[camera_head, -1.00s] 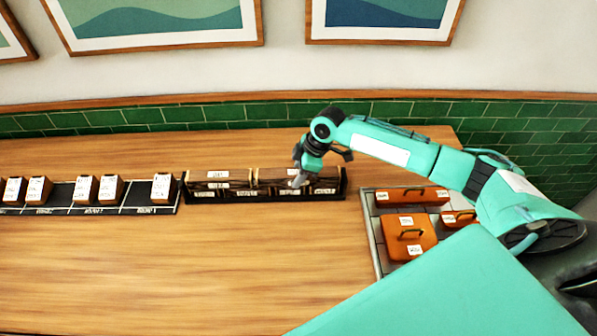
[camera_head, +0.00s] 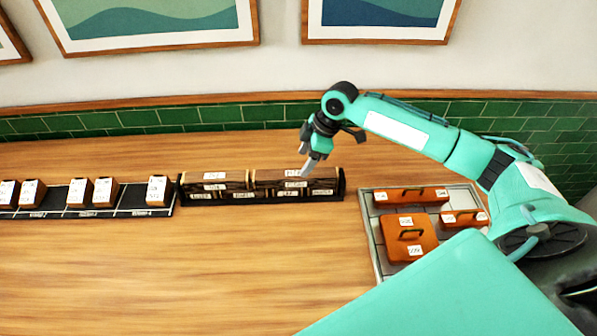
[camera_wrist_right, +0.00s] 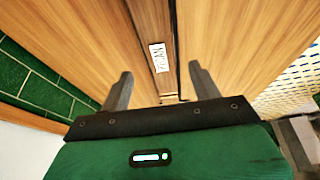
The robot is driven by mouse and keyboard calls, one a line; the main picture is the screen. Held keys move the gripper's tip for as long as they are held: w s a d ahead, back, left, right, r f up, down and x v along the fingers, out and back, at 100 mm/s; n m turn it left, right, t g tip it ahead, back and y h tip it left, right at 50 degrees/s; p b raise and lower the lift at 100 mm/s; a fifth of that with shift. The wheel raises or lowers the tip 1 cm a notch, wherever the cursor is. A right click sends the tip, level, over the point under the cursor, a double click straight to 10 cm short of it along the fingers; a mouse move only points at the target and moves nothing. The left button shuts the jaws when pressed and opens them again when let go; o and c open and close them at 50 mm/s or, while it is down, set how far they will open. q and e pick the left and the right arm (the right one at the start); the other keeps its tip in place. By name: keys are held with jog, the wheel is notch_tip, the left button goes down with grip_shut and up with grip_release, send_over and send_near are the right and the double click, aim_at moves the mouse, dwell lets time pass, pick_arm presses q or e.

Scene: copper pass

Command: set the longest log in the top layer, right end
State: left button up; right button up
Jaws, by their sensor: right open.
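A dark log (camera_head: 325,181) with white labels lies in the top layer of the black rack (camera_head: 342,186), at its right end. A second dark log (camera_head: 235,182) lies beside it in the top layer at the left end. Labelled pieces show in the layer below. My right gripper (camera_head: 309,172) is open just above the right-hand log, pointing down. In the right wrist view the fingers (camera_wrist_right: 160,72) are spread and empty, with a labelled log (camera_wrist_right: 158,84) beyond and between them. My left gripper is not in view.
A grey tray (camera_head: 375,250) at right holds several orange-brown pieces, some with handles. A black strip (camera_head: 56,201) with several labelled brown blocks stands left of the rack. A green tiled wall (camera_head: 250,113) is behind. The front left of the table is clear.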

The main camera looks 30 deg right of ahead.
jog(key=v, duration=0.5)
jog(key=shift+b, duration=0.3)
